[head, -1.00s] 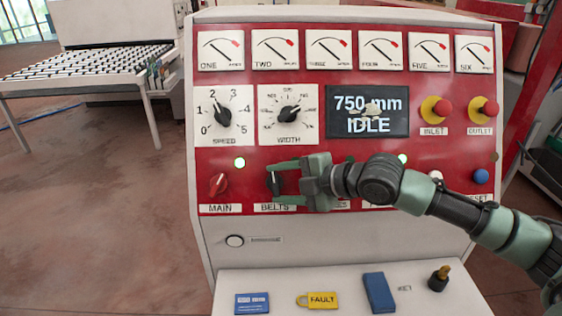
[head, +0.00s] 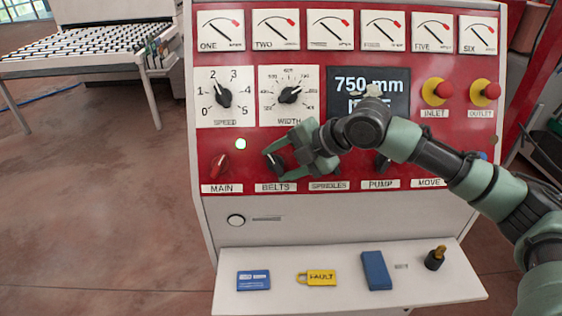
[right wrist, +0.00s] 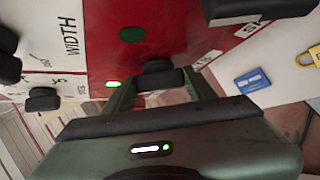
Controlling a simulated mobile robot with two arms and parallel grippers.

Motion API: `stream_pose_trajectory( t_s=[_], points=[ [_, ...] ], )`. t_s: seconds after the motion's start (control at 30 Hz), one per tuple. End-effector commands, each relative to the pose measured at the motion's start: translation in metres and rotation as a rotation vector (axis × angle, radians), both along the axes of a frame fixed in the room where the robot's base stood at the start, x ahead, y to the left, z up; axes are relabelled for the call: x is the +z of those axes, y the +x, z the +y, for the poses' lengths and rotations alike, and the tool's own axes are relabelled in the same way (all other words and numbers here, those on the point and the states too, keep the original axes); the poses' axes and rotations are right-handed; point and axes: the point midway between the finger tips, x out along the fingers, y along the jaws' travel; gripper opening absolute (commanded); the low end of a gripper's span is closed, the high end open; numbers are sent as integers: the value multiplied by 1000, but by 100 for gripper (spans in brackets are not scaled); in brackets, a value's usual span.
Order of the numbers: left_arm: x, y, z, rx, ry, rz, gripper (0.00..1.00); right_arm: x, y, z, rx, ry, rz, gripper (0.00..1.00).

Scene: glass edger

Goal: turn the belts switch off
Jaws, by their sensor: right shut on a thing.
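The belts switch (head: 273,163) is a black knob above the BELTS label (head: 275,187) on the red panel. It looks tilted in the head view and is partly hidden by my right gripper (head: 278,156). That gripper is shut on the knob, its fingers slanting across it. In the right wrist view the black knob (right wrist: 160,76) sits between the two fingers of my right gripper (right wrist: 158,85). A dark green, unlit lamp (right wrist: 132,35) shows near it on the panel. My left gripper is out of view.
The red MAIN switch (head: 220,165) is just left, with a lit green lamp (head: 240,143) above it. The WIDTH dial (head: 290,95) is above. A shelf (head: 450,290) with several items juts out below.

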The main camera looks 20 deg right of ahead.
Motion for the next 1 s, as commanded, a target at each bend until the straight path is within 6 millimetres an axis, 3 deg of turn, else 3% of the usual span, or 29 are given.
stream_pose_trajectory(
  t_s=[0.17,0.2,0.27,0.67,1.0],
  points=[
    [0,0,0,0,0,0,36,-1,-1,0,2,-4,1,15],
    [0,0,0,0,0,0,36,-1,-1,0,2,-4,1,64],
    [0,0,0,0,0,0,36,-1,0,0,2,-3,1,77],
    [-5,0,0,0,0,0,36,3,-4,-4,-1,-1,0,77],
    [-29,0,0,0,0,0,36,38,-34,-32,-1,-2,-3,77]
  ],
)
